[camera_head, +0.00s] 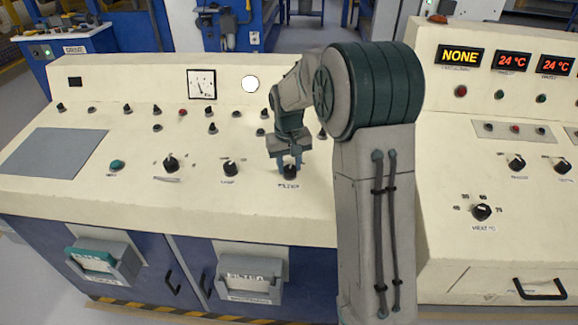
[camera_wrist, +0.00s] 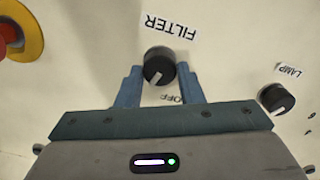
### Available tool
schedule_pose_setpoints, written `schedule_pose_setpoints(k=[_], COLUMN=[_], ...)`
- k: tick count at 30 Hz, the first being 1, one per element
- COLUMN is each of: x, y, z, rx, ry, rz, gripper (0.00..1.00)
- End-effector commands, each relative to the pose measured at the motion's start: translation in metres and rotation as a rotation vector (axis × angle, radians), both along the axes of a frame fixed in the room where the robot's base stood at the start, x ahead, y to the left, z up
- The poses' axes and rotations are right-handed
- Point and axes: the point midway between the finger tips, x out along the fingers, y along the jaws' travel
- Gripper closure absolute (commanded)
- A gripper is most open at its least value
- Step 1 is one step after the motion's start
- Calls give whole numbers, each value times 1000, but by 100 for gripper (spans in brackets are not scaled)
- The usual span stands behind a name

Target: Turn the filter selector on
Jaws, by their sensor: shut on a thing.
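The filter selector is a round black knob (camera_wrist: 159,66) with a pale pointer line, under an upside-down FILTER label (camera_wrist: 170,27).
A lamp knob (camera_wrist: 278,98) stands close beside my gripper; it also shows in the head view (camera_head: 230,168). A red button with a yellow collar (camera_wrist: 18,32) is at the wrist view's upper left. Another black knob (camera_head: 171,163) and a teal button (camera_head: 117,165) are further left.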

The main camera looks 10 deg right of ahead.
Motion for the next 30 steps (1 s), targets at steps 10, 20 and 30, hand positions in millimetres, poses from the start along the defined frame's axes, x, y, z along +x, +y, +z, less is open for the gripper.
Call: schedule_pose_setpoints(k=[10, 20, 30], x=[1, 1, 1], y=[-1, -1, -1], z=[1, 1, 1], rx=[17, 23, 23], ry=[-9, -10, -11], rz=[-186, -242, -244], gripper=[89, 89, 89])
